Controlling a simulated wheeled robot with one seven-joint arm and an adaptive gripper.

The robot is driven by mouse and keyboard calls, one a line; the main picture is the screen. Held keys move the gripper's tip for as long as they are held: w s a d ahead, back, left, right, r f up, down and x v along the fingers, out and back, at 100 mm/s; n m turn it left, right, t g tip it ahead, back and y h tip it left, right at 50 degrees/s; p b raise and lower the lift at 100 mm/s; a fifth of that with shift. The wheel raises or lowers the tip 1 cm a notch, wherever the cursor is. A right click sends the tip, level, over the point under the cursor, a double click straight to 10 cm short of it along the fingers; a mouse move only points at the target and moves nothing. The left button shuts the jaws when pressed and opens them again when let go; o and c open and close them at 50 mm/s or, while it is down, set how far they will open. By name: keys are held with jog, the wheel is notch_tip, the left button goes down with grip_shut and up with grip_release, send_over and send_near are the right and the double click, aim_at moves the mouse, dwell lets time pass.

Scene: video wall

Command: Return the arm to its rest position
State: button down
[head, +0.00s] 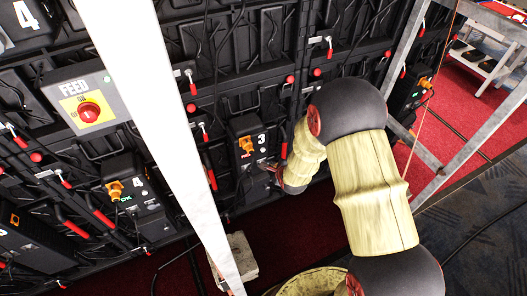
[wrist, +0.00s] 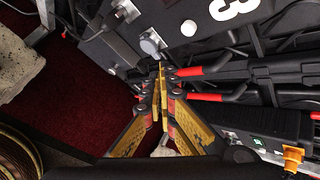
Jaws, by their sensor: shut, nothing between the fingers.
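My arm, in pale yellow sleeves with black joints, reaches from the lower right of the head view toward the back of the video wall. My gripper (head: 270,168) is at its end, small and partly hidden, close in front of the black unit marked 3 (head: 251,145). In the wrist view my gripper (wrist: 161,70) is shut, its yellow-faced fingers together with nothing between them. The tips point at the lower edge of the unit marked 3 (wrist: 185,30), near a grey round connector (wrist: 151,42). I cannot tell whether they touch it.
A white post (head: 170,110) crosses the head view left of my arm. A FEED box (head: 88,105) with a red knob and a unit marked 4 (head: 135,195) are on the left. A grey metal frame (head: 440,175) stands right. A pale block (head: 237,258) sits on the floor.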

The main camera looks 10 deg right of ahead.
dwell(0.4)
jog(key=s+f+n+g, duration=0.1)
jog(key=s+n+g, duration=0.5)
jog(key=s+n, duration=0.65)
jog(key=s+r+n+t, duration=0.1)
jog(key=s+r+n, duration=0.2)
jog(key=r, duration=1)
jog(key=s+r+n+p, duration=0.1)
jog(key=s+r+n, duration=0.3)
jog(key=s+r, duration=0.5)
jog(key=s+a+r+n+t+p, duration=0.1)
jog(key=s+r+n, duration=0.3)
jog(key=r, duration=1.3)
jog(key=shift+s+t, duration=0.3)
jog(key=shift+s, duration=0.65)
